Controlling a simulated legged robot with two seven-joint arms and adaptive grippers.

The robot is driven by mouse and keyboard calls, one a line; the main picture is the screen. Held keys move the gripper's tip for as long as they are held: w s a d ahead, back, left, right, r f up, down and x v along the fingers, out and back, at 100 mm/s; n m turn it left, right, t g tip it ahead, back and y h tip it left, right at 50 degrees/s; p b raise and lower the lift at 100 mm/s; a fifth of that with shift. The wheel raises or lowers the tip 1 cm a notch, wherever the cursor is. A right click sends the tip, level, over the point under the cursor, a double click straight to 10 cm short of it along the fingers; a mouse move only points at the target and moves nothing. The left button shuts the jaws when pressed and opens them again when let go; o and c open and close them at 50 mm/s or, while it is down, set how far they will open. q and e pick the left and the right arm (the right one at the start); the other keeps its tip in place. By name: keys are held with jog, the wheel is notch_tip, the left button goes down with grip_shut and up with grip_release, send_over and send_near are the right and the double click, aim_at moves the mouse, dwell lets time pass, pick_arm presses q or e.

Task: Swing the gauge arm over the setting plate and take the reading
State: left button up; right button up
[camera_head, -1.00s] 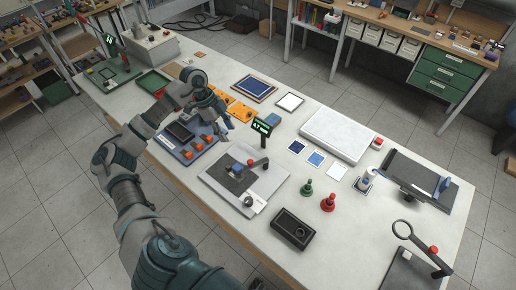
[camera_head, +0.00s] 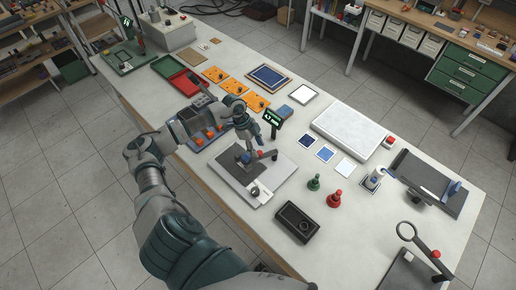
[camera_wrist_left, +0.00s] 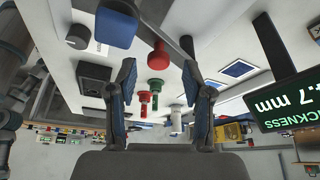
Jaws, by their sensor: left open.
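The gauge station's pale base plate (camera_head: 274,177) lies near the middle of the bench. Its gauge arm ends in a red knob (camera_head: 274,154), also in the left wrist view (camera_wrist_left: 158,57). A blue block (camera_wrist_left: 116,27) sits on the station; I cannot tell whether it is the setting plate. The black display (camera_head: 273,117) stands behind; in the left wrist view (camera_wrist_left: 278,103) it shows THICKNESS and 4.7 mm, partly cut off. My left gripper (camera_head: 249,150) is open and empty over the station, with the red knob beyond and between its fingertips (camera_wrist_left: 162,75). My right gripper is not in view.
A blue tray with orange knobs (camera_head: 205,140) lies left of the station, under my left arm. A dark box (camera_head: 294,221), a green piece (camera_head: 314,183) and a red piece (camera_head: 334,198) stand right of it. A white slab (camera_head: 350,130) lies behind.

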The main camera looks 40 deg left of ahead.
pick_arm(q)
jog(key=shift+x, duration=0.9)
jog(key=shift+s, duration=0.1)
grip_shut()
